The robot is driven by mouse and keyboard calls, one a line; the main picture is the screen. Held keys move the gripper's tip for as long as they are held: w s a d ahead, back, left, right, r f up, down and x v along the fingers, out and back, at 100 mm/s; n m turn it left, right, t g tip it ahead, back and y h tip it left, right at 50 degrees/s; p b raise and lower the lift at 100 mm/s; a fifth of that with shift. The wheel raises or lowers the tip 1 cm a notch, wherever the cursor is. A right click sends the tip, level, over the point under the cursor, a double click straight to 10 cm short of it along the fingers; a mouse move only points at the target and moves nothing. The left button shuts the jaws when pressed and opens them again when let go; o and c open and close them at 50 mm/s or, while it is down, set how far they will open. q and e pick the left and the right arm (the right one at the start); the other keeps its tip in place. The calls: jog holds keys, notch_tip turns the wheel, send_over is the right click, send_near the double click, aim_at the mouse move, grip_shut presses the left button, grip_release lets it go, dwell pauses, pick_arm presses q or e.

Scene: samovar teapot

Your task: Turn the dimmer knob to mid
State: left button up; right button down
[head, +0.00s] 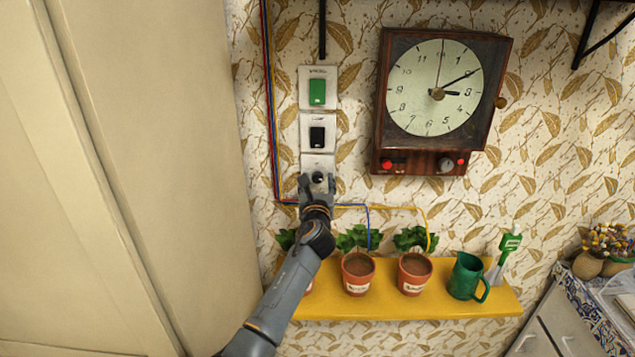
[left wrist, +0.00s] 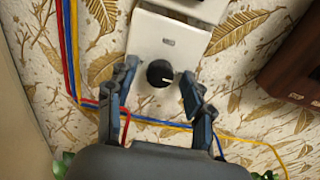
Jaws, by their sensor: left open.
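The dimmer knob (left wrist: 160,73) is a round black knob with a light pointer line, on a white wall plate (left wrist: 168,32). In the head view the knob (head: 318,177) shows between my left gripper's fingers, on the lowest of three stacked plates. My left gripper (head: 318,184) is open, with one finger on each side of the knob. In the left wrist view the fingers of my left gripper (left wrist: 158,84) stand apart from the knob, with gaps on both sides. The pointer line points roughly to the right. My right gripper is not in view.
Above are a black switch (head: 317,136) and a green switch (head: 317,92). A wooden clock (head: 434,98) hangs to the right. Coloured wires (left wrist: 75,60) run beside the plate. A yellow shelf (head: 400,305) below carries potted plants and a green jug (head: 466,277). A tall cream cabinet (head: 120,180) stands left.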

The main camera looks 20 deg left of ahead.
pick_arm(q)
jog(key=shift+w, duration=0.15)
grip_shut()
dwell(0.4)
